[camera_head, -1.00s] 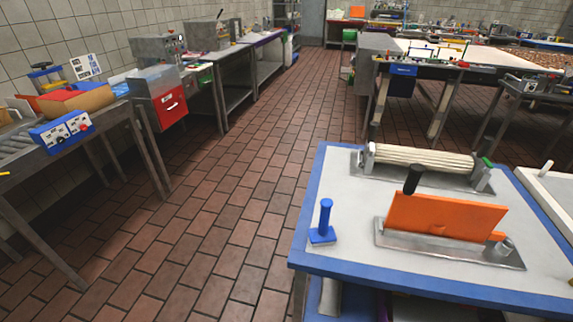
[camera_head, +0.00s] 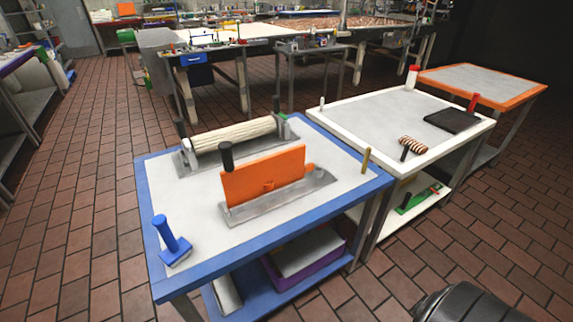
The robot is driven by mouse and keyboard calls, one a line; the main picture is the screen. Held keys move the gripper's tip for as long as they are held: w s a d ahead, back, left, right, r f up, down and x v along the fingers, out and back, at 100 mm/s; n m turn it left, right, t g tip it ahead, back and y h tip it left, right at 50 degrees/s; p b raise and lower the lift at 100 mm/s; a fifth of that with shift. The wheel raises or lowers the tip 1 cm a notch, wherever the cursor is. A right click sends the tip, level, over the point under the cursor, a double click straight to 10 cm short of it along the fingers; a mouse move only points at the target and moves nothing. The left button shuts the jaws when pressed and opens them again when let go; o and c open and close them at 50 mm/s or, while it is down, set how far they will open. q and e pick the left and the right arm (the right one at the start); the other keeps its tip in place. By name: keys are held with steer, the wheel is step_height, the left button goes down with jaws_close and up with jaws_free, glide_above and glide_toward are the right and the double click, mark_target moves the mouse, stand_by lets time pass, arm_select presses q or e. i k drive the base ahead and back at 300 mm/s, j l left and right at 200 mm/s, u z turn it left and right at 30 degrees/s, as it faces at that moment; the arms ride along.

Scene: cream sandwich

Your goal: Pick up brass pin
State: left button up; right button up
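A thin upright brass-coloured pin (camera_head: 366,160) stands near the right corner of the blue-edged table (camera_head: 153,185). An orange plate device with a black knob (camera_head: 264,176) stands to its left on the same top. Neither of my grippers shows in the head view, so their states cannot be seen. A dark rounded part, probably mine, shows at the bottom right edge.
The blue-edged table also holds a ribbed roller (camera_head: 235,135) and a blue-handled tool (camera_head: 171,241). A white-edged table (camera_head: 330,120) stands close behind on the right, with an orange-edged table (camera_head: 500,98) beyond. Brick floor (camera_head: 80,190) is clear to the left and front right.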

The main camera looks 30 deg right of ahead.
mark_target(367, 156)
steer(key=z, duration=0.85)
